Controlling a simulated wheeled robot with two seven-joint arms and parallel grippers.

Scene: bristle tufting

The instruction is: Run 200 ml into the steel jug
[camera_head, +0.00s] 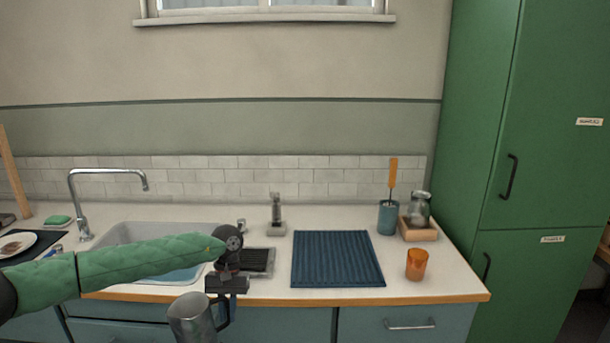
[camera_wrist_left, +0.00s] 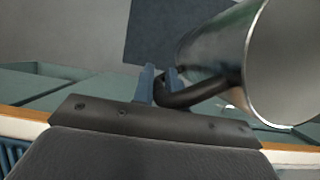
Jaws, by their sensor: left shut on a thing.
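The steel jug (camera_head: 190,318) hangs in front of the counter's front edge, at the bottom of the head view. My left gripper (camera_head: 228,286) is shut on its dark handle, which shows between the blue fingers in the left wrist view (camera_wrist_left: 160,86). The jug's metal body (camera_wrist_left: 222,58) lies beside the fingers there; what is inside it cannot be seen. A chrome tap (camera_head: 108,173) arches over the sink (camera_head: 190,231) at the left. A small grey upright device (camera_head: 276,213) stands behind a dark grille (camera_head: 258,262). My right gripper is not in view.
A blue ribbed mat (camera_head: 336,258) lies mid-counter. An orange glass (camera_head: 416,264), a blue cup (camera_head: 388,218) and a glass jar (camera_head: 420,208) on a wooden stand are at its right. A green cabinet (camera_head: 545,130) bounds the right side. The counter's front edge is right behind the jug.

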